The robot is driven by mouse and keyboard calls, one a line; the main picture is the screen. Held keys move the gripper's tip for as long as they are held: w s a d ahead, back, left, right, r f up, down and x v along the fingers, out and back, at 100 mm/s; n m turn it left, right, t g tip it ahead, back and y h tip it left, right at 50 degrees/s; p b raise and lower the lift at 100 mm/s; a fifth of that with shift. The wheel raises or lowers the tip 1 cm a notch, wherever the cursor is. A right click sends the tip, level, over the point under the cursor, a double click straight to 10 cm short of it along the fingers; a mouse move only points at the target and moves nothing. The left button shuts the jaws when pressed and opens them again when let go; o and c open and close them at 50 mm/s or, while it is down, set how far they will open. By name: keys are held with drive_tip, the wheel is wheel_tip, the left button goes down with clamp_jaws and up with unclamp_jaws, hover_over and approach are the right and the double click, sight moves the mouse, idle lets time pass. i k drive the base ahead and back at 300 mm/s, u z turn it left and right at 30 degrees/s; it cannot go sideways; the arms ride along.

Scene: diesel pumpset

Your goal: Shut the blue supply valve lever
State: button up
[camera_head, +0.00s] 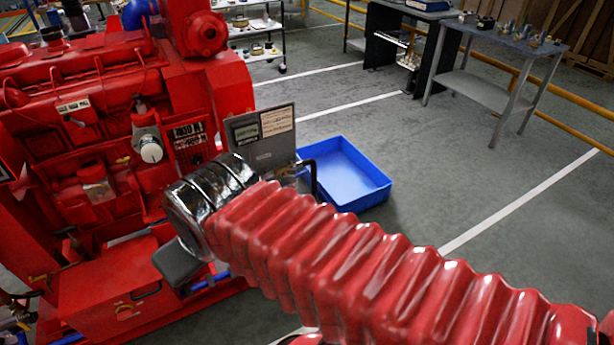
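A red diesel pumpset (95,150) fills the left side. A short blue piece (207,281) shows low beside its base, partly hidden by my arm; I cannot tell whether it is the supply valve lever or a pipe. My arm, in a red ribbed sleeve, reaches from the lower right to a shiny black wrist in front of the pumpset's right end. A dark grey block (178,262) below the wrist may be part of my gripper. The fingertips cannot be made out, and nothing is seen held.
A blue tray (347,172) lies on the floor behind my arm. A grey panel box (262,138) stands beside the pumpset. A grey worktable (497,62) and a dark bench (398,42) stand at the back right. The floor at right is clear.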

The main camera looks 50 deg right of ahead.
sight(302, 174)
drive_tip(key=z, duration=0.75)
drive_tip(key=i, duration=1)
drive_tip(key=z, duration=0.05)
